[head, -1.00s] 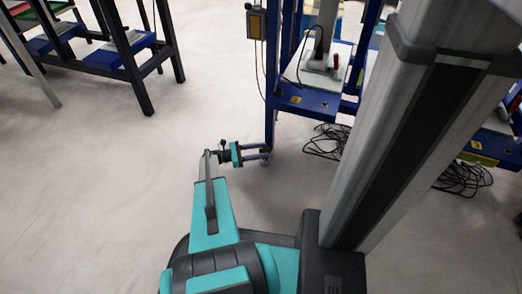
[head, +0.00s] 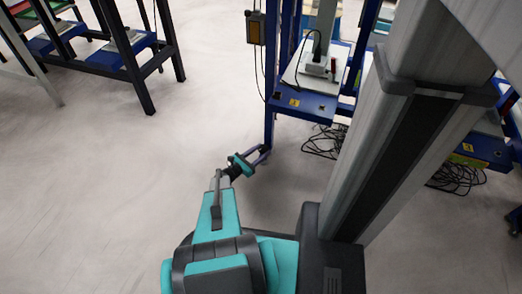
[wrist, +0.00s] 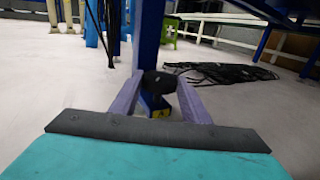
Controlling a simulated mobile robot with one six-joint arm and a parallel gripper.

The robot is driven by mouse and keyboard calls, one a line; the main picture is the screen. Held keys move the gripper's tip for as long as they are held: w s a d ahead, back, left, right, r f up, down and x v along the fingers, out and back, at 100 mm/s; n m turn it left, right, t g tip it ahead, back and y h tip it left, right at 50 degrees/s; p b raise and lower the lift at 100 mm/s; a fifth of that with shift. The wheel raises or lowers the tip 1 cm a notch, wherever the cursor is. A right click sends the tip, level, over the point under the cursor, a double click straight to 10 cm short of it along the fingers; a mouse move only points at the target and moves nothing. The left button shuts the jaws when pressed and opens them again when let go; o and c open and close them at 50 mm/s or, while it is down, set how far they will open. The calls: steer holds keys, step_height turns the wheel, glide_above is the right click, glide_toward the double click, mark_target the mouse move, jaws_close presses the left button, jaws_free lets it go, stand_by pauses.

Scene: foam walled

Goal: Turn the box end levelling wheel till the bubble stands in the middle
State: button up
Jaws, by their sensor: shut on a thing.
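The black levelling wheel (wrist: 160,83) is at the foot of a blue leg (wrist: 148,38) in the wrist view. My gripper (wrist: 160,88) has its two purple-grey fingers on either side of the wheel, shut on it. In the head view my gripper (head: 261,154) is low at the bottom of the blue frame's near left leg (head: 269,110), and the wheel is small and mostly hidden there. I cannot make out a bubble in either view.
The blue frame's shelf (head: 302,103) carries a numbered yellow label. Black cables (head: 325,142) lie on the floor right of the leg; they also show in the wrist view (wrist: 225,73). A dark table (head: 125,60) stands at the upper left. The pale floor (head: 90,200) on the left is clear.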

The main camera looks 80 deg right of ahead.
steer(key=shift+s+a+n+t+h+b, duration=0.1)
steer(key=shift+a+n+t+h+b, duration=0.05)
steer(key=shift+n+t+h, duration=0.4)
steer(key=shift+s+a+n+t+h+b, duration=0.2)
steer(key=shift+n+t, duration=0.25)
steer(key=shift+t, duration=0.3)
steer(key=shift+w+d, duration=0.15)
steer(key=o, duration=1)
steer(key=shift+o, duration=0.2)
